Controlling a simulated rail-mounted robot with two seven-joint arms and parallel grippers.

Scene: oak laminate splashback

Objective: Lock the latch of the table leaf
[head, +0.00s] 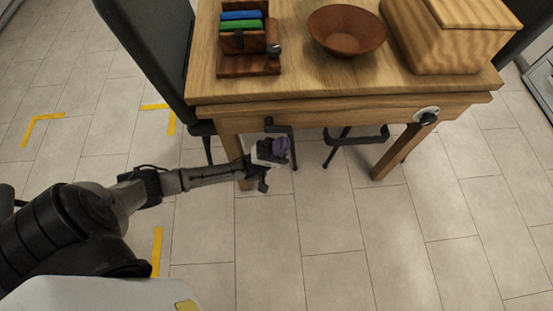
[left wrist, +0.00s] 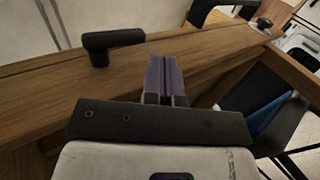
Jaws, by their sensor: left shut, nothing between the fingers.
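The wooden table (head: 330,86) has a front apron with a round pale plate (head: 421,112) and black knob (head: 428,119) near its right end. A black angled bar (head: 292,150) hangs under the front edge at the left. I cannot tell for certain which fitting is the latch. My left gripper (head: 280,146) is shut and empty, below the front edge, close to the angled bar and well left of the knob. In the left wrist view its purple fingers (left wrist: 163,75) point at a wooden rail (left wrist: 50,95) with a black T-shaped handle (left wrist: 112,39). My right gripper is not visible.
On the tabletop are a wooden holder (head: 245,42) with blue and green items, a brown bowl (head: 346,28) and a wooden box (head: 450,40). A dark chair (head: 150,50) stands at the left. The tiled floor (head: 340,240) in front is clear.

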